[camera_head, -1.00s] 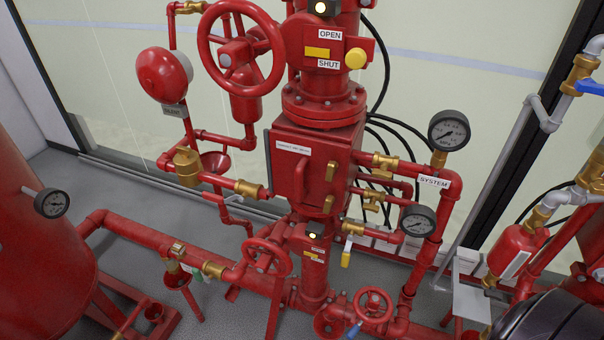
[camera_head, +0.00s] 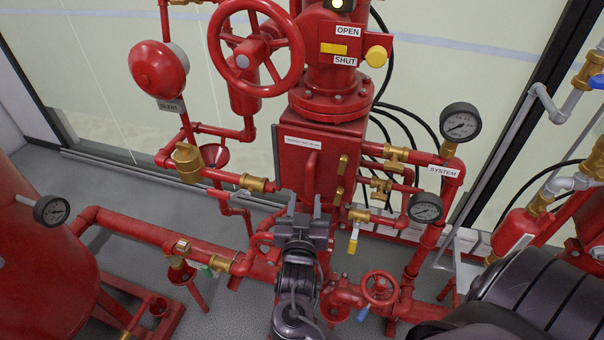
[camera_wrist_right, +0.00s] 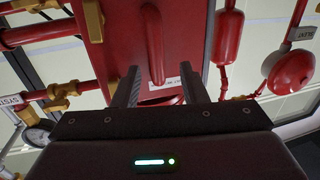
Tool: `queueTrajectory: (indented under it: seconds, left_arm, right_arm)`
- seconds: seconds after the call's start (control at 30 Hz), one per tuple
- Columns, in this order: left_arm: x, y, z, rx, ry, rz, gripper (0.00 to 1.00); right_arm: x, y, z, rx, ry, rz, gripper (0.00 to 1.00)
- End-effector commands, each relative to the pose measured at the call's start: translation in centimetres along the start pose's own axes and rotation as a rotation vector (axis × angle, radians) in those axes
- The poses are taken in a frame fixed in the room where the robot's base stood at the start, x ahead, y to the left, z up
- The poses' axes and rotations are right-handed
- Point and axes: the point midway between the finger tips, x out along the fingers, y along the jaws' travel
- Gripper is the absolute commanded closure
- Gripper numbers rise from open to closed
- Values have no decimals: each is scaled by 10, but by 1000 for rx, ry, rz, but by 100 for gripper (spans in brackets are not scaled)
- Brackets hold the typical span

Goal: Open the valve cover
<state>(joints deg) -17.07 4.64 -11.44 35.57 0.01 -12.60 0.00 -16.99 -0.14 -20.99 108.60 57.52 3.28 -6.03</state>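The valve cover (camera_head: 294,162) is a red box door with a white label, in the middle of the head view. It looks closed. Its red vertical handle (camera_head: 311,174) stands out from the front; the handle also shows in the right wrist view (camera_wrist_right: 152,45). My right gripper (camera_head: 304,205) is just below and in front of the handle, pointing up at the cover. Its two fingers are apart, and in the right wrist view (camera_wrist_right: 160,88) the handle stands between and beyond them, with nothing held. My left gripper is not in view.
Brass fittings (camera_head: 340,178) and red pipes with gauges (camera_head: 426,207) stand right of the cover. A large red handwheel (camera_head: 257,50) is above left. A smaller handwheel (camera_head: 380,288) is below right. Grey floor (camera_head: 110,190) is open at left.

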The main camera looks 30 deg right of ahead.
Motion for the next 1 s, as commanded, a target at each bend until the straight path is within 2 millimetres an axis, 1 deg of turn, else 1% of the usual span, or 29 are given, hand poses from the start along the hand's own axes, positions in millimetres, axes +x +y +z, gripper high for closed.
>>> queueTrajectory:
  seconds: [0.03, 0.1, 0.17, 0.4, 0.53, 0.7, 0.9, 0.93, 1.0]
  left_arm:
    - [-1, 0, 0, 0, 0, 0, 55]
    - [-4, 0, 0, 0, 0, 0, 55]
    - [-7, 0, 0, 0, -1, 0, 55]
    - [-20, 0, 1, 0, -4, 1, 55]
    - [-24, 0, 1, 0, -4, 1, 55]
    - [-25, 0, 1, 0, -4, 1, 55]
    - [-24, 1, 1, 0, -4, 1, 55]
    - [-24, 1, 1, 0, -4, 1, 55]
    - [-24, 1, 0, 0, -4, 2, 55]
  right_arm:
    - [2, 2, -6, 8, 7, 8, 61]
    - [8, 3, -9, 11, 12, 13, 61]
    - [15, 3, -10, 11, 13, 13, 61]
    - [55, 3, -10, 9, 10, 12, 61]
    - [69, 3, -8, 9, 9, 9, 61]
    - [78, 3, -7, 11, 8, 10, 61]
    - [78, 3, -6, 11, 7, 9, 61]
    - [78, 3, -6, 11, 7, 9, 62]
    - [78, 3, -6, 11, 7, 9, 72]
